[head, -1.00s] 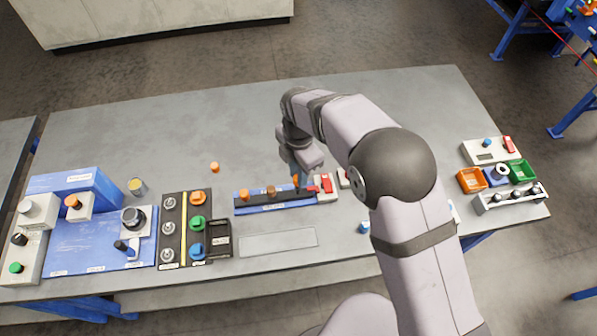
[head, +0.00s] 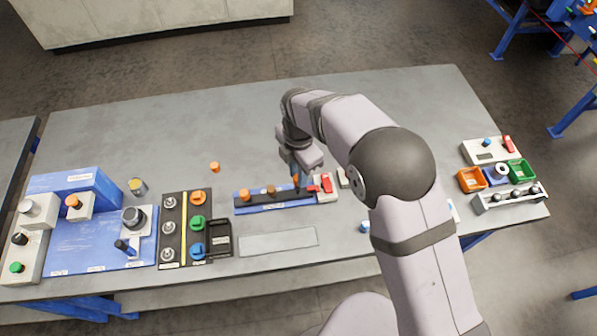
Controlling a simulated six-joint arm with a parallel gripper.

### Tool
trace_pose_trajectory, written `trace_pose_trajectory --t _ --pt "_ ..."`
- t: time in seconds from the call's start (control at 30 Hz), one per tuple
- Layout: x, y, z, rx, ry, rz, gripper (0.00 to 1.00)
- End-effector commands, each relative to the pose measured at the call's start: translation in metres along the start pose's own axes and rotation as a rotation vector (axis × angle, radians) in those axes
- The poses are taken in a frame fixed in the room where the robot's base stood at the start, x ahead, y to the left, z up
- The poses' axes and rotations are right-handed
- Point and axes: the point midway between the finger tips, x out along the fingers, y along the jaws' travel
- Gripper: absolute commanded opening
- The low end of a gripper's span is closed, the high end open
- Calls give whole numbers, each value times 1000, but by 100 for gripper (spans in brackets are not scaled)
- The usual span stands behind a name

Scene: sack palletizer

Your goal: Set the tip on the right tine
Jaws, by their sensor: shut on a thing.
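A long blue fixture with a dark top bar (head: 257,199) lies near the middle of the table. An orange piece (head: 244,195) stands at its left end and a brownish-orange piece (head: 271,191) at its middle. My gripper (head: 296,176) points down over the right end of the bar. It is shut on a small orange tip (head: 297,181), only a sliver of which shows. The hand hides most of the tip. I cannot tell whether the tip touches the tine under it.
A red-topped block (head: 327,184) stands close to the right of the fixture. A loose orange cap (head: 214,167) lies behind and left of it. A dark rack with coloured knobs (head: 183,228) stands left. A flat grey plate (head: 278,242) lies in front. The back of the table is clear.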

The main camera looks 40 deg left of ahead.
Motion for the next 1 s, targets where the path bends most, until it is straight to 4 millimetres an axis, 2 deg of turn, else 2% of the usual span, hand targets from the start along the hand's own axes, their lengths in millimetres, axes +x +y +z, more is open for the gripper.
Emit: trace_pose_trajectory --t 0.4,1.0 --pt "9 0 0 0 0 0 0" --pt "11 0 0 0 0 0 0"
